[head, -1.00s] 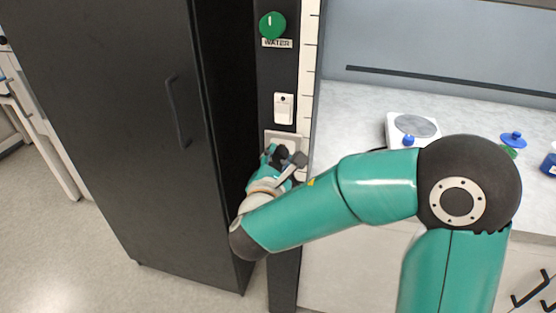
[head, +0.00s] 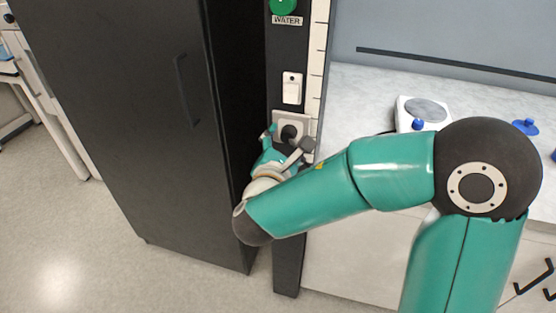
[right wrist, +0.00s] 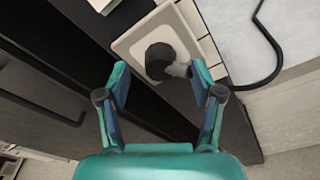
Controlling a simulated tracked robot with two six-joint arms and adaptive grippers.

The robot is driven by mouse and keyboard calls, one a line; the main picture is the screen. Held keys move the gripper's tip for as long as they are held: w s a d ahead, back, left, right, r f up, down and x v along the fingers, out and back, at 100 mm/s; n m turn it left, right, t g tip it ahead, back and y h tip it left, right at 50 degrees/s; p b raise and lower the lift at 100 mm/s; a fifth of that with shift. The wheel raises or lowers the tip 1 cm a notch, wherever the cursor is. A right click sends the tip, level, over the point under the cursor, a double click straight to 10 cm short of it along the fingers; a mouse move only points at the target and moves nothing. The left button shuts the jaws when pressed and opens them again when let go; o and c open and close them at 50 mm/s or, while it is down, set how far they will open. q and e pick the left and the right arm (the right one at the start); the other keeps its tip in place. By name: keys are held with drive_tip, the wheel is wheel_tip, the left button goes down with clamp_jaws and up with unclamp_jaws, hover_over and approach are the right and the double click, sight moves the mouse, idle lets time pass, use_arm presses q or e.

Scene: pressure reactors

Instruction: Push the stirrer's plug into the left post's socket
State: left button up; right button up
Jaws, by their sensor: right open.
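The stirrer's black plug (head: 289,132) sits at the white socket (head: 278,118) on the dark left post (head: 286,255). In the right wrist view, the plug (right wrist: 159,60) stands against the socket plate (right wrist: 131,41); how deep it sits cannot be told. My right gripper (head: 287,142) is open in front of the socket. In the right wrist view, the fingers of my right gripper (right wrist: 160,82) are spread, with the plug ahead between their tips. The white stirrer (head: 408,115), with a grey round plate and blue knob, stands on the bench. My left gripper is out of view.
A black cabinet (head: 125,110) stands close to the left of the post. Above the socket are a white switch (head: 292,88) and a green water knob (head: 284,5). A black cable (right wrist: 272,45) hangs right of the socket. A blue-capped item (head: 525,127) is on the bench (head: 370,90).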

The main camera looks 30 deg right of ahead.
drive_tip(key=f+v, duration=0.1)
drive_tip(key=v, duration=0.9)
drive_tip(key=shift+r, duration=0.4)
drive_tip(key=shift+s, duration=0.1)
wheel_tip(320, 180, down, 10)
drive_tip(key=s+d+g+y+p, duration=0.1)
drive_tip(key=g+y, duration=0.1)
drive_tip(key=g, duration=0.2)
drive_tip(key=s+a+f+m+g+y+p, duration=0.25)
drive_tip(key=s+f+g+y, duration=0.2)
drive_tip(key=s+f, duration=0.35)
drive_tip(key=s+a+f+m+g+y+p, duration=0.1)
drive_tip(key=s+a+f+m+g+y, duration=0.35)
drive_tip(key=f, duration=0.45)
drive_tip(key=s+a+f+m+g+y+p, duration=0.2)
drive_tip(key=s+a+f+m+y, duration=0.15)
drive_tip(key=a+m, duration=0.2)
drive_tip(key=w+f+m+t+y+p, duration=0.1)
drive_tip(key=w+f+m+t, duration=0.3)
drive_tip(key=m, duration=0.5)
drive_tip(key=shift+w+f+m+p, duration=0.35)
drive_tip(key=shift+f+p, duration=0.05)
drive_tip(key=shift+f, duration=0.25)
